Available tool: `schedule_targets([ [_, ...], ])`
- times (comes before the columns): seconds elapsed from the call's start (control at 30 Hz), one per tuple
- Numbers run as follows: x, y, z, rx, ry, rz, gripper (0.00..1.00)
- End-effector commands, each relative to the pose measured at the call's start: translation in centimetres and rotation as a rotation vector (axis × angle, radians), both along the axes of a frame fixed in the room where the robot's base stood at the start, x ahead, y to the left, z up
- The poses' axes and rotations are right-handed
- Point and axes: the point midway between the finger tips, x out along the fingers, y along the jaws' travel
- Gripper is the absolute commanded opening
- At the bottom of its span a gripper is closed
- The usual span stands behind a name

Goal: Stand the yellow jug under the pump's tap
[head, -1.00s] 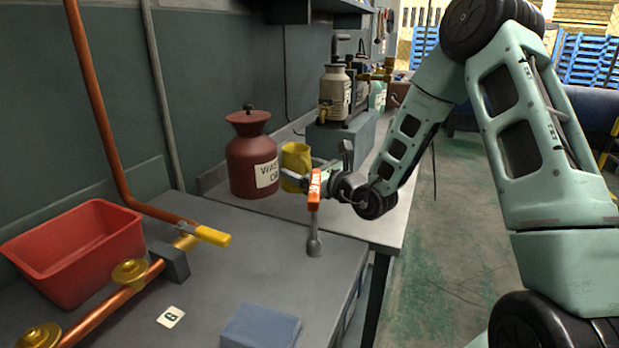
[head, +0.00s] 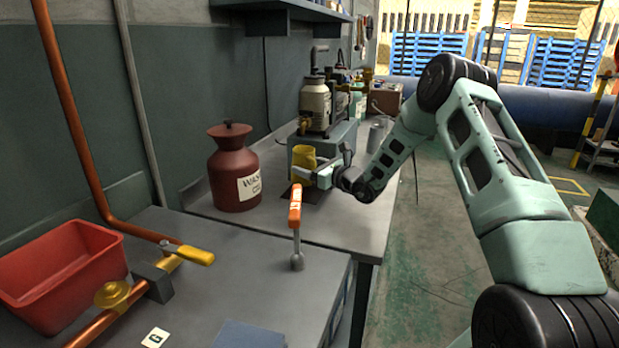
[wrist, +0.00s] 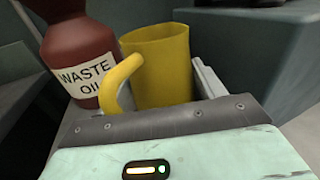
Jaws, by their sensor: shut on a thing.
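The yellow jug (head: 303,157) is in my gripper (head: 314,174), upright or nearly so, in front of the pump's grey block. In the wrist view the jug (wrist: 162,65) has its open rim up and its handle to the left; its base is hidden behind my gripper. The pump (head: 316,100) stands on the block (head: 335,137). Its brass tap (head: 305,125) is above the jug in the picture; I cannot tell whether it is exactly over the mouth. Whether the jug's base touches the bench is hidden.
A red waste-oil can (head: 232,170) stands left of the jug. An orange-handled lever (head: 295,205) rises from the nearer bench. A red bin (head: 62,270) and copper pipe with a yellow-handled valve (head: 187,253) lie at left. The rear bench front (head: 340,220) is clear.

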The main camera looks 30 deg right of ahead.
Motion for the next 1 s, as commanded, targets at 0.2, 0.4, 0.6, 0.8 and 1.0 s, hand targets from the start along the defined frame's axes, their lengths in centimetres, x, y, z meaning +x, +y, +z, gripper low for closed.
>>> schedule_targets([
  [0.2,0.0,0.1,-2.3,0.001,0.003,0.001,0.43],
  [0.4,0.2,-0.3,-4.0,-0.001,0.000,0.000,0.43],
  [0.6,0.2,-0.3,-4.0,-0.001,0.000,0.000,0.43],
  [0.8,0.2,-0.2,-4.2,-0.001,0.000,0.000,0.77],
  [1.0,0.2,-0.2,-4.2,-0.001,0.000,0.000,0.77],
])
